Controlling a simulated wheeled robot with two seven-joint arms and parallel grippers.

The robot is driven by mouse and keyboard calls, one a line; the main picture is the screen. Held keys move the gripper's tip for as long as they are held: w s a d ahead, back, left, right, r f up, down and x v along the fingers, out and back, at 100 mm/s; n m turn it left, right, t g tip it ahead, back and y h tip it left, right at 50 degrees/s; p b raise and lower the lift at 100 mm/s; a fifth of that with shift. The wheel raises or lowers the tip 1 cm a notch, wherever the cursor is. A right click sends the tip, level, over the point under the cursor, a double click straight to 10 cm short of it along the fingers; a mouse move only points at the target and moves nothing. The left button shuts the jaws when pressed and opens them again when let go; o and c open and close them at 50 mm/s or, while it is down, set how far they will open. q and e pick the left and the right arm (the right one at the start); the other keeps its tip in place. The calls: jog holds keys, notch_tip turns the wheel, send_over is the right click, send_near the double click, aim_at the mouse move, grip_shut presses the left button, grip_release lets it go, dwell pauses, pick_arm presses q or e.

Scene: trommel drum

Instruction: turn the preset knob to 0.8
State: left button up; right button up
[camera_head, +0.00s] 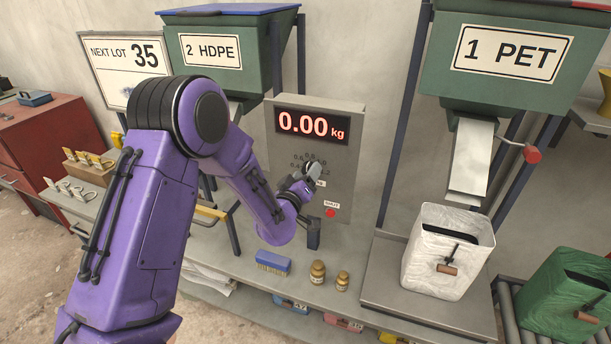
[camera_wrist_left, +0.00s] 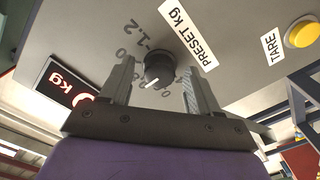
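The preset knob (camera_wrist_left: 158,68) is a dark round knob with a white pointer line, on a grey panel (camera_head: 344,130) beside the label PRESET kg (camera_wrist_left: 188,36). In the left wrist view it sits between the two fingers of my left gripper (camera_wrist_left: 160,84), with a gap showing on each side. The pointer aims toward the lower left of that view; the dial numbers are partly hidden, so I cannot tell the value. In the head view my left gripper (camera_head: 308,172) is at the dial and hides the knob. My right gripper is not in view.
The red display (camera_head: 312,125) above reads 0.00 kg. A red button (camera_head: 330,213) sits low on the panel; a yellow TARE button (camera_wrist_left: 302,33) shows in the wrist view. A white bag (camera_head: 425,260) stands at right.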

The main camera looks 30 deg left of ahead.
pick_arm(q)
jog(key=b+v, duration=0.3)
jog(key=v, duration=0.7)
jog(key=shift+s, duration=0.2)
jog(key=shift+d, duration=0.1)
jog(key=s+d+f+m+g, duration=0.1)
jog(key=s+f+g, duration=0.35)
jog(key=f, duration=0.65)
jog(key=s+d+f+m+g, duration=0.1)
jog(key=s+f+g, duration=0.35)
jog(key=f, duration=0.55)
jog(key=s+d+f+g, duration=0.1)
jog(key=s+f+g, duration=0.1)
jog(key=s+f, duration=0.4)
jog(key=s+d+f+m+g, duration=0.1)
jog(key=s+f+g, duration=0.2)
jog(key=s+f, duration=0.4)
jog(key=s, duration=0.6)
jog(key=shift+d+m+h, duration=0.25)
jog(key=shift+m+h, duration=0.05)
